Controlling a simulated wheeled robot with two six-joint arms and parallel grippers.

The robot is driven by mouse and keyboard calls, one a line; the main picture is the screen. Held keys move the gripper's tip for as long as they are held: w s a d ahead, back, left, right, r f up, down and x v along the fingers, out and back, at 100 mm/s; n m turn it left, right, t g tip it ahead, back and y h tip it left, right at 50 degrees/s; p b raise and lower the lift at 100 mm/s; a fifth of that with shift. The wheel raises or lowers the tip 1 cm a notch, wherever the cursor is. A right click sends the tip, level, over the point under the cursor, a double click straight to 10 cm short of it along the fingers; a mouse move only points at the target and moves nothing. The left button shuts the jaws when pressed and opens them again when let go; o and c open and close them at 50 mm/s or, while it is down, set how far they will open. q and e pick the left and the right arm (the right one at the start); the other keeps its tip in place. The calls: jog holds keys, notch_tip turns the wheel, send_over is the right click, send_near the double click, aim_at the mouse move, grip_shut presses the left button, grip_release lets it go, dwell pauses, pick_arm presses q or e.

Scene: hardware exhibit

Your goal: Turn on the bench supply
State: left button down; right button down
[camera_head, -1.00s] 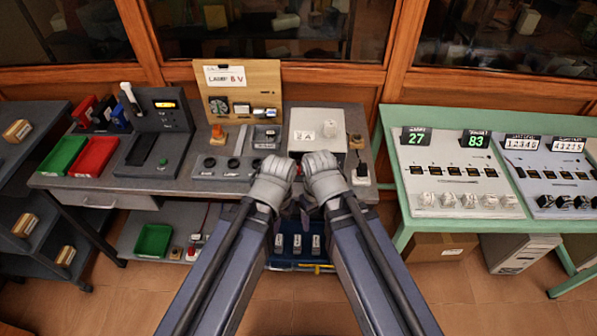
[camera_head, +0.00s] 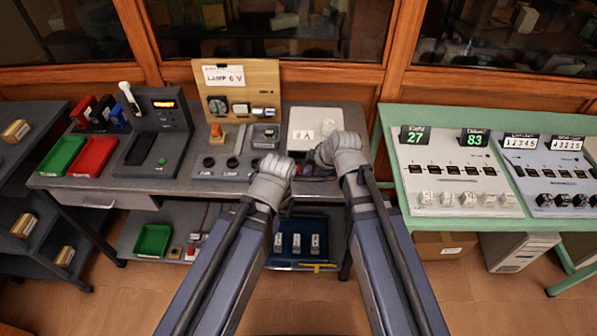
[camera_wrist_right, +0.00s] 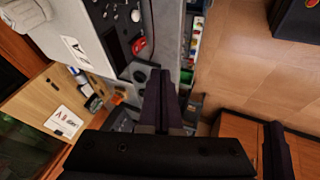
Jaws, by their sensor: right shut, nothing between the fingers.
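The bench supply is a pale box with a small label (camera_head: 314,128) at the back right of the grey bench. In the right wrist view it fills the upper left (camera_wrist_right: 60,28), its dark front panel showing knobs, a dark window and a red part (camera_wrist_right: 139,46) at the panel's edge. My right gripper (camera_wrist_right: 168,78) is shut and empty, its fingertips just in front of that panel; I cannot tell if they touch. In the head view the right gripper (camera_head: 312,164) is mostly behind its wrist. My left wrist is in front of the bench; its fingers are hidden.
A wooden lamp board (camera_head: 240,86) and a black knob panel (camera_head: 225,167) stand left of the supply. Red and green trays (camera_head: 92,156) lie further left. A green-framed table (camera_head: 400,236) with counters stands to the right. A blue tray (camera_head: 288,262) is below.

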aim_at(296, 169)
jog(key=shift+f, duration=0.1)
jog(key=b+x, duration=0.9)
jog(key=x, duration=0.2)
jog(key=shift+d, duration=0.1)
jog(key=w, duration=0.2)
jog(key=w+b, duration=0.1)
jog(key=shift+w+d+f, duration=0.15)
jog(key=shift+f, duration=0.1)
jog(key=shift+f+b, duration=0.2)
jog(key=shift+b, duration=0.1)
jog(key=shift+f+t+b, duration=0.1)
jog(key=shift+t+b, duration=0.2)
jog(key=shift+b, duration=0.05)
jog(key=shift+w, duration=0.15)
jog(key=shift+r+p, duration=0.35)
